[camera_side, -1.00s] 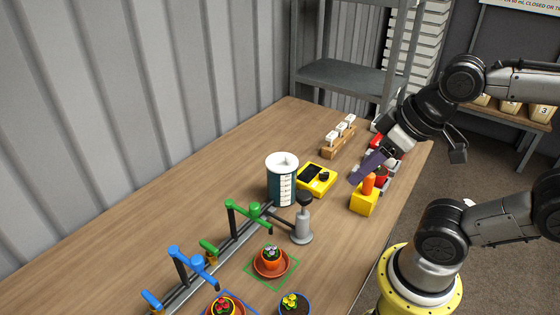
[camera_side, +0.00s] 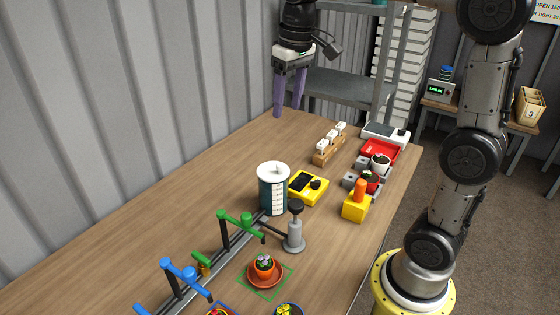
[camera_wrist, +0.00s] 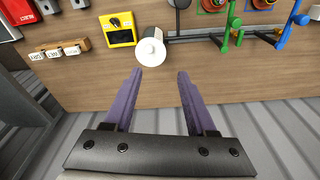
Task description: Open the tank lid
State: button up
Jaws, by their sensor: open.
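The tank (camera_side: 273,192) is a dark teal cylinder with a white scale strip, upright on the wooden table in the side view. Its white lid (camera_side: 273,169) is on top and appears closed, with a small knob. In the wrist view the lid (camera_wrist: 150,52) faces the camera and hides most of the tank. My gripper (camera_side: 289,108) has two purple fingers pointing down, high above the table and behind the tank. In the wrist view my gripper (camera_wrist: 160,72) is open and empty, with the tank just beyond the fingertips, slightly left of centre.
A yellow box with a dark screen (camera_side: 308,187) stands close beside the tank. A grey post with a black knob (camera_side: 294,228) stands in front. Green (camera_side: 240,217) and blue (camera_side: 185,272) valve handles line a rail. A corrugated wall (camera_side: 120,110) runs behind the table.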

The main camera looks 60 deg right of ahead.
jog(key=g, duration=0.2)
send_near(280, 164)
jog(key=shift+m, duration=0.4)
notch_tip(280, 164, down, 9)
jog(key=shift+s+d, duration=0.1)
jog(key=shift+s, duration=0.05)
grip_shut()
dwell(1.2)
